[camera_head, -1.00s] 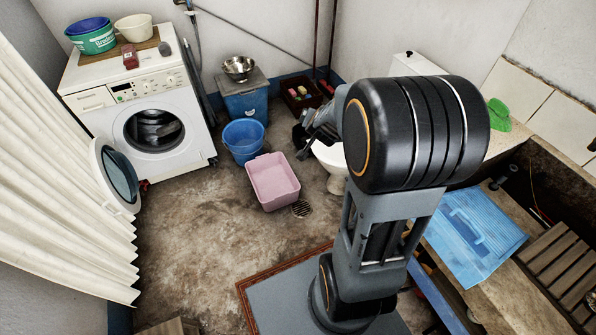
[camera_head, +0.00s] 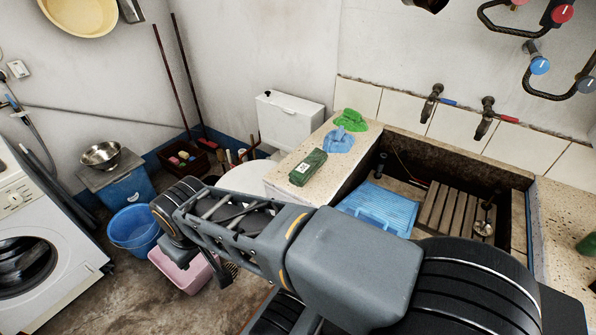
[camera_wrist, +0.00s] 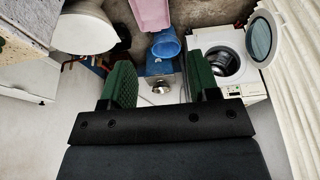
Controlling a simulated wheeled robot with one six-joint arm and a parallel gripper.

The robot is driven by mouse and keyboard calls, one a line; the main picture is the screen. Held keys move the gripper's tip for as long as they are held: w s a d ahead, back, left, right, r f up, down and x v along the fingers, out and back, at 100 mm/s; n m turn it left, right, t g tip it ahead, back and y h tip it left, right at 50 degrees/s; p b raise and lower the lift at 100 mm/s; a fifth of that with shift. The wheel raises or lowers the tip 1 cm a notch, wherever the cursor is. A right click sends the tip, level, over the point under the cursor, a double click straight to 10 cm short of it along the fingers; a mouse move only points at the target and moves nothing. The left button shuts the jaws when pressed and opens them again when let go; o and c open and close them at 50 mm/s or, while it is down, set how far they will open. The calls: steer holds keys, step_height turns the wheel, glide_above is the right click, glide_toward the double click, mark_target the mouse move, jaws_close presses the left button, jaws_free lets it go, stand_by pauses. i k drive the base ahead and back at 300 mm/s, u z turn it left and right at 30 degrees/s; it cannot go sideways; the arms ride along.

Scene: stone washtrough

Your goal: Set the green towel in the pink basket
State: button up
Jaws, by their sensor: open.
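The green towel (camera_head: 351,120) is a bright green crumpled cloth on the stone ledge at the back left of the washtrough, in the head view. It lies just behind a blue cloth (camera_head: 338,141). The pink basket (camera_head: 172,268) stands on the floor at lower left in the head view, partly covered by my arm. It also shows at the top of the wrist view (camera_wrist: 151,14). My gripper (camera_wrist: 160,82) is open, with green-padded fingers apart and nothing between them. It is away from the towel, which the wrist view does not show.
A dark green block-like item (camera_head: 308,167) is on the ledge near the towel. The trough holds a blue ribbed board (camera_head: 385,207) and wooden slats (camera_head: 450,210). A white toilet (camera_head: 252,178), a blue bucket (camera_head: 132,230) and a washing machine (camera_head: 25,230) stand left.

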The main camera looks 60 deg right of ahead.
mark_target(192, 266)
steer(key=i, duration=1.15)
steer(key=z, duration=2.15)
